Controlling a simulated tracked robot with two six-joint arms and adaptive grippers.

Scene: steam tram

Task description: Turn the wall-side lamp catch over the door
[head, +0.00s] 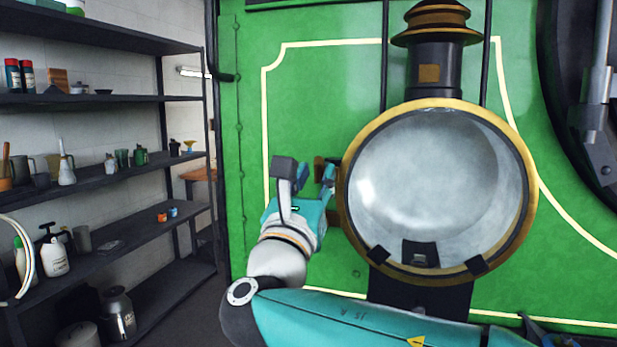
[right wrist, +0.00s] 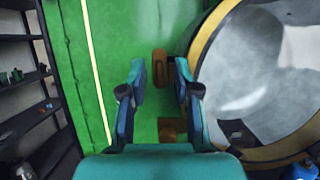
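The lamp has a round glass door (head: 440,190) with a brass rim, on the green tram wall. A small brown catch (head: 320,165) sits just left of the rim, partly hidden by my gripper. In the right wrist view the catch (right wrist: 160,68) stands upright between my fingertips, with gaps on both sides. My right gripper (head: 309,172) is open at the lamp's left edge; it also shows in the right wrist view (right wrist: 160,80). A second brown square piece (right wrist: 172,130) lies lower, partly hidden by my gripper. My left gripper is not in view.
Dark shelves (head: 100,190) with bottles and jars stand to the left. A dark chimney (head: 435,65) with brown rings rises above the lamp. The green panel (head: 330,80) left of the lamp is clear. The glass door's rim lies close to my right finger.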

